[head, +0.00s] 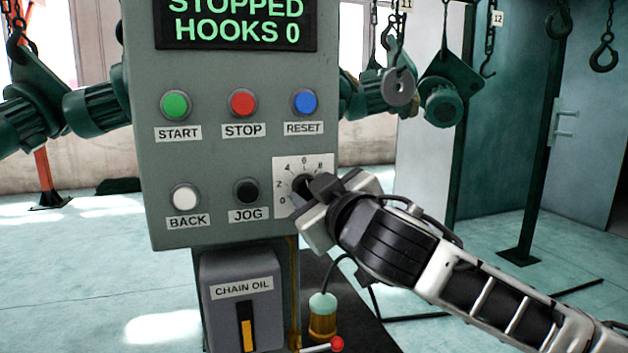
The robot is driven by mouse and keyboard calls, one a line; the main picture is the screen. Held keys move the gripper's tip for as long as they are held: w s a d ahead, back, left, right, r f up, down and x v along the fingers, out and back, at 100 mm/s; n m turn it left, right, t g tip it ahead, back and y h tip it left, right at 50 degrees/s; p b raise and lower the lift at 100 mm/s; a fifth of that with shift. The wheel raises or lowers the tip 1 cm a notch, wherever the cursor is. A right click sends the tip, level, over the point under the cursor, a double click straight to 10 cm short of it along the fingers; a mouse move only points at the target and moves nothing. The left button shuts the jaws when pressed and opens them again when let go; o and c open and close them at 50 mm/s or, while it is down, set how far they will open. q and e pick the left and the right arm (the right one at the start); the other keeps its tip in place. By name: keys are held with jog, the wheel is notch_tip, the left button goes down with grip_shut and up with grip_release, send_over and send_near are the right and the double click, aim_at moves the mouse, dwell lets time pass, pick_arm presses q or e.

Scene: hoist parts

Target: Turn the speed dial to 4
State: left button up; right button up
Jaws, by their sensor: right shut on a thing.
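The speed dial (302,183) is a small dark knob on a white scale plate (284,166) at the lower right of the grey control panel. The marks 0, 2, 4, 6 and 8 show around its left and top. My right gripper (313,189) reaches in from the right and is shut on the dial's knob. Its fingers hide the lower right of the plate, and I cannot tell which mark the knob points to. My left gripper is not in view.
The grey panel (228,145) has START, STOP, RESET, BACK and JOG buttons near the dial. Its display (238,25) reads STOPPED, HOOKS 0. A chain oil box (242,300) sits below. Hooks (603,55) hang at the upper right. The floor at left is open.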

pick_arm(q)
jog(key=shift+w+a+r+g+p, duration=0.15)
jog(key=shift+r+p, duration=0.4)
jog(key=shift+p, duration=0.55)
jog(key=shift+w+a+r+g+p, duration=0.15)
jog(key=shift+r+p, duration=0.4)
jog(key=shift+p, duration=0.5)
pick_arm(e)
jog(key=shift+n, duration=2.2)
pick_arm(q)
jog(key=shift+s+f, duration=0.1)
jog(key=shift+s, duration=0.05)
pick_arm(e)
jog(key=o, duration=1)
pick_arm(q)
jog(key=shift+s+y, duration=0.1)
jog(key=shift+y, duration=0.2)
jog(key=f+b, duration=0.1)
jog(key=b, duration=0.1)
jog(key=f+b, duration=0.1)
jog(key=b, duration=0.2)
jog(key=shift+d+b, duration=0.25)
jog(key=shift+b, duration=0.1)
pick_arm(e)
jog(key=v, duration=1.6)
jog(key=shift+a+r, duration=0.2)
jog(key=shift+r, duration=0.2)
